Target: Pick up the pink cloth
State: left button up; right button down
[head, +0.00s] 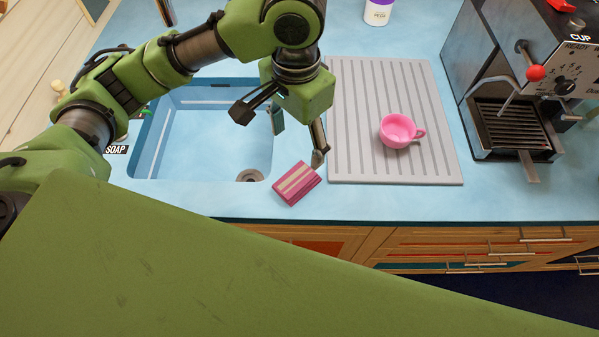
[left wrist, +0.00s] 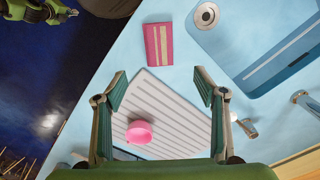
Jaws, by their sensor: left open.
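The pink cloth (head: 297,183) is a folded, striped pink and cream piece lying on the light blue counter between the sink and the drying mat, near the front edge. It also shows in the left wrist view (left wrist: 158,44), beyond the fingertips. My left gripper (head: 298,138) is open and empty, pointing down just behind the cloth in the head view. Its two spread fingers also show in the left wrist view (left wrist: 161,82), apart from the cloth. A green and dark part of mine, perhaps the right gripper, shows at the top left of the left wrist view.
The sink basin (head: 205,125) lies to the left of the cloth. A grey ribbed drying mat (head: 440,160) with a pink cup (head: 396,131) lies to the right. A coffee machine (head: 490,70) stands farther right. A white bottle (head: 377,14) stands at the back.

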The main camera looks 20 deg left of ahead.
pick_arm(q)
send_over(297, 180)
notch_tip(297, 180, down, 8)
jog(key=shift+w+a+r, duration=0.1)
jog(key=shift+w, duration=0.05)
notch_tip(297, 180, down, 6)
jog(key=shift+r+p, duration=0.25)
jog(key=shift+p, duration=0.55)
jog(key=shift+f, duration=0.1)
pick_arm(e)
jog(key=shift+s+d+r, duration=0.1)
jog(key=shift+s+r, duration=0.15)
jog(key=shift+r, duration=0.5)
pick_arm(q)
jog(key=shift+c, duration=0.5)
jog(key=c, duration=0.8)
